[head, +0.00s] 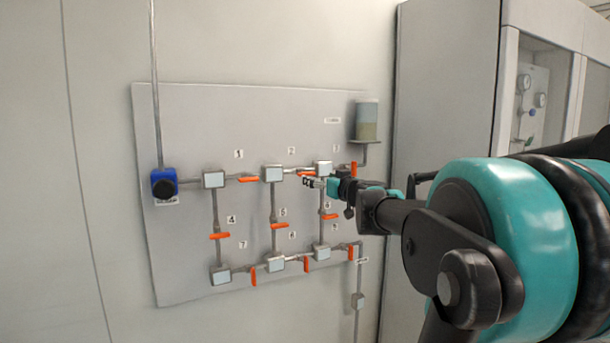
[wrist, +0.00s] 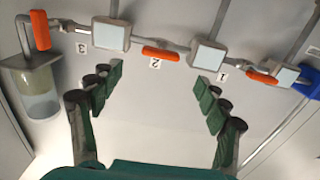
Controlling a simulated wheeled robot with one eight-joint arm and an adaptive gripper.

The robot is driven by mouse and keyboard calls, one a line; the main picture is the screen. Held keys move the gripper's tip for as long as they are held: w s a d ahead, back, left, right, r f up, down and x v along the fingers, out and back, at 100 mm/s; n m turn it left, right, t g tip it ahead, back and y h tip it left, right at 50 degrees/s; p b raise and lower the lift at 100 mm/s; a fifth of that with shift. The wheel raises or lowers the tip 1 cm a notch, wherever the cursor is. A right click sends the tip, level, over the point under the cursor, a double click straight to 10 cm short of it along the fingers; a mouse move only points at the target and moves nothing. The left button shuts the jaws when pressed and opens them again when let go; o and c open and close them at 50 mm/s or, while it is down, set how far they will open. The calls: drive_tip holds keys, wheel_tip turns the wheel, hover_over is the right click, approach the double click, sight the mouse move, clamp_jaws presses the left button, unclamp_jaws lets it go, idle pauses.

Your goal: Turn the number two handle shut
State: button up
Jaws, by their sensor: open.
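The number two handle (wrist: 160,54) is a short orange lever. In the wrist view it lies roughly along its pipe, between two square grey blocks, beside the label 2 (wrist: 156,64). In the head view my gripper (head: 312,183) is in front of the upper pipe row.
The grey panel (head: 180,120) carries several other orange handles, including number one (head: 249,179) and a lower row. A cylinder vessel (head: 367,121) is at upper right, beside an orange handle (head: 353,168). A cabinet (head: 447,80) stands right.

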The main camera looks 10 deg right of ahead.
sight(308, 174)
drive_tip(key=x, duration=1)
drive_tip(key=c, duration=1.2)
